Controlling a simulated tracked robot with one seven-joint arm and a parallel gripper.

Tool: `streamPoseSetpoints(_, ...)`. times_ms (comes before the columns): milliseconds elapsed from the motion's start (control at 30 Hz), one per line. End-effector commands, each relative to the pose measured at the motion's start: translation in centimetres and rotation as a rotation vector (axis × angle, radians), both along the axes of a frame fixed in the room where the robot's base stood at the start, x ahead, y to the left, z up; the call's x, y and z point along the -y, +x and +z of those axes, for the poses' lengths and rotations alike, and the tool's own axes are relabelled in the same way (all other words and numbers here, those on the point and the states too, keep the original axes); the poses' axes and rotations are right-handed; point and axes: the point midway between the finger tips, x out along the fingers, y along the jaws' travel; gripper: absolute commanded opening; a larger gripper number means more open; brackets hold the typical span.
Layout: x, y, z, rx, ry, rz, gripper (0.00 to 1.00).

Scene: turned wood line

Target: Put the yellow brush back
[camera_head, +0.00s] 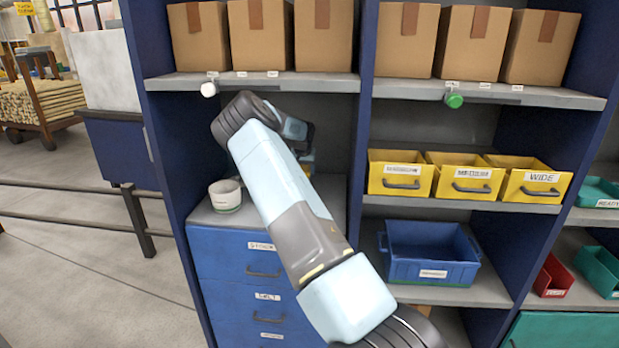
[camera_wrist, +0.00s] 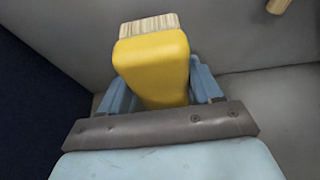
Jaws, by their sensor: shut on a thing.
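The yellow brush (camera_wrist: 153,58) with pale bristles is in my gripper (camera_wrist: 161,84), between its two light blue fingers in the wrist view. Its bristle end points away from the gripper, and the gripper is shut on its yellow body.
A pale peg end (camera_wrist: 278,5) shows at the wrist view's top right. Under the upper shelf are a white-ended peg (camera_head: 208,89) and a green-ended peg (camera_head: 453,101). A white pot (camera_head: 225,195) stands on the blue drawer unit (camera_head: 215,257).

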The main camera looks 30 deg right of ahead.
Motion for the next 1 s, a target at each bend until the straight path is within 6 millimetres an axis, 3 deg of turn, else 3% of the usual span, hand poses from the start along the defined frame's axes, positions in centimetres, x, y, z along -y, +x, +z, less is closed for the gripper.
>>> streamPoseSetpoints(367,0.8,0.2,-3.8,0.0,0.0,-0.002,0.25)
streamPoseSetpoints(700,0.9,0.1,-4.1,0.0,-0.001,-0.004,0.25)
streamPoseSetpoints(733,0.8,0.2,-4.1,0.001,-0.001,-0.002,0.67)
streamPoseSetpoints(1000,0.5,0.3,-4.1,0.0,0.0,0.001,0.89)
